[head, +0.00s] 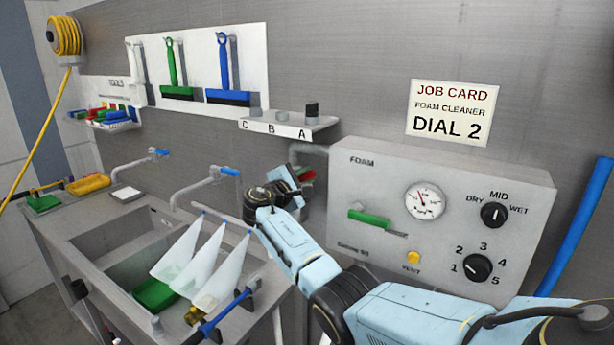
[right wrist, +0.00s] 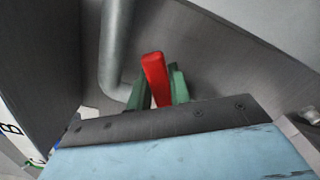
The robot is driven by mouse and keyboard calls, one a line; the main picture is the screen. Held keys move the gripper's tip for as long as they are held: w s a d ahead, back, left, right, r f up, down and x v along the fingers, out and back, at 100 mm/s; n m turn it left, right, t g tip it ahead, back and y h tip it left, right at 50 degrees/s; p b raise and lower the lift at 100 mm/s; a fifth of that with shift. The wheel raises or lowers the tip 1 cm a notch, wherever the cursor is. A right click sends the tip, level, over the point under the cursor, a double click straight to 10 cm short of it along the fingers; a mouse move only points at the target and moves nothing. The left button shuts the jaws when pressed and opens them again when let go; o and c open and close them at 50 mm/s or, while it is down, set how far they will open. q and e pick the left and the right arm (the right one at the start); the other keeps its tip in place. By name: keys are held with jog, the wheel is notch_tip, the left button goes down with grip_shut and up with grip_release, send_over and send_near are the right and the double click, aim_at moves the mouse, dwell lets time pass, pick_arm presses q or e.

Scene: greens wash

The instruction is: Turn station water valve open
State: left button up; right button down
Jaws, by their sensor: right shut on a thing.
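The red lever of the water valve (right wrist: 154,72) stands between the two green fingertips of my right gripper (right wrist: 157,92) in the right wrist view. The gripper is shut on it. A grey pipe (right wrist: 115,45) runs just beside it. In the head view my right gripper (head: 298,183) reaches in between the sink and the foam box, and only a little of the red lever (head: 308,174) shows behind it. The valve body is hidden, and I cannot tell the lever's exact angle. My left gripper is not in view.
The foam box (head: 370,180) with gauge and dials stands close right of my right forearm. The sink (head: 105,245) with taps and white cones (head: 200,260) is at the left. A lettered shelf (head: 285,127) juts out above. A blue-handled tool (head: 225,312) lies at the front.

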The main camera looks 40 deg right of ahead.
jog(key=shift+w+a+r+n, duration=0.1)
jog(key=shift+n, duration=0.2)
jog(key=c, duration=1.3)
grip_release()
jog(key=shift+b+v, duration=1.05)
jog(key=shift+v, duration=5.65)
jog(key=shift+c, duration=0.3)
